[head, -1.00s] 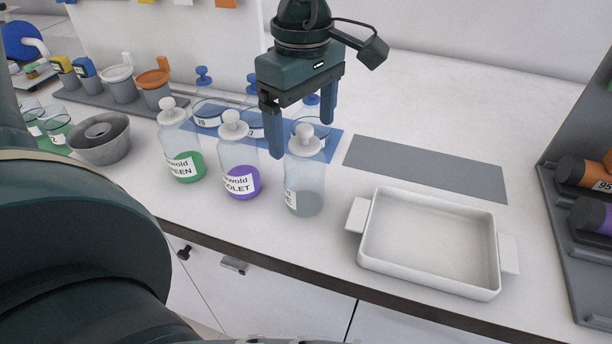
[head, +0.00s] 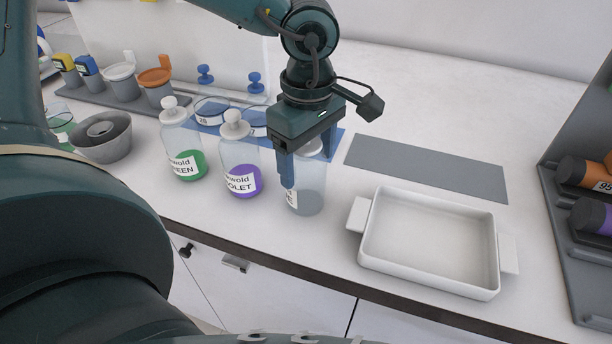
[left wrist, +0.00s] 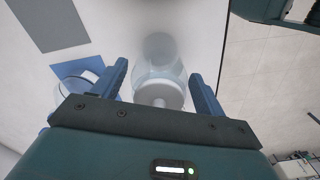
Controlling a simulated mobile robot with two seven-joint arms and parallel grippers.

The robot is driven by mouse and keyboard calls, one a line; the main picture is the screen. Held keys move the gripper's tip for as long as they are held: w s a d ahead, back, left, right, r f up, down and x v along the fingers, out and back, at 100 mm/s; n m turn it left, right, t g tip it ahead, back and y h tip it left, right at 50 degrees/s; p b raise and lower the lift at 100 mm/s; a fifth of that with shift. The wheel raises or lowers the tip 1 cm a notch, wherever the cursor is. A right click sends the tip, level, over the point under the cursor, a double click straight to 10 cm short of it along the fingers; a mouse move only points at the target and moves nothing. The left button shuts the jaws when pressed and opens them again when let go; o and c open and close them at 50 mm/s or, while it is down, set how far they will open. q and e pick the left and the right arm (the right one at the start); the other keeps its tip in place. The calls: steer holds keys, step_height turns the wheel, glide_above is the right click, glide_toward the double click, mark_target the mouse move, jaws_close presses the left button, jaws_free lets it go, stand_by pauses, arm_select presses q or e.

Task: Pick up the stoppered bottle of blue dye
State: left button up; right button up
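A stoppered glass bottle (head: 307,201) stands upright at the right end of a row of three on the bench. Its low liquid looks grey, and only a final "E" of its label shows. My left gripper (head: 309,170) is lowered over it, with its blue fingers on either side of the upper bottle. My right gripper is not in view.
The violet bottle (head: 243,180) stands close on the left, with the green bottle (head: 188,164) beyond it. A white tray (head: 430,243) lies to the right. A flat grey mat (head: 425,167) is clear.

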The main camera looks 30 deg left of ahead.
arm_select(q)
steer(key=c, duration=1)
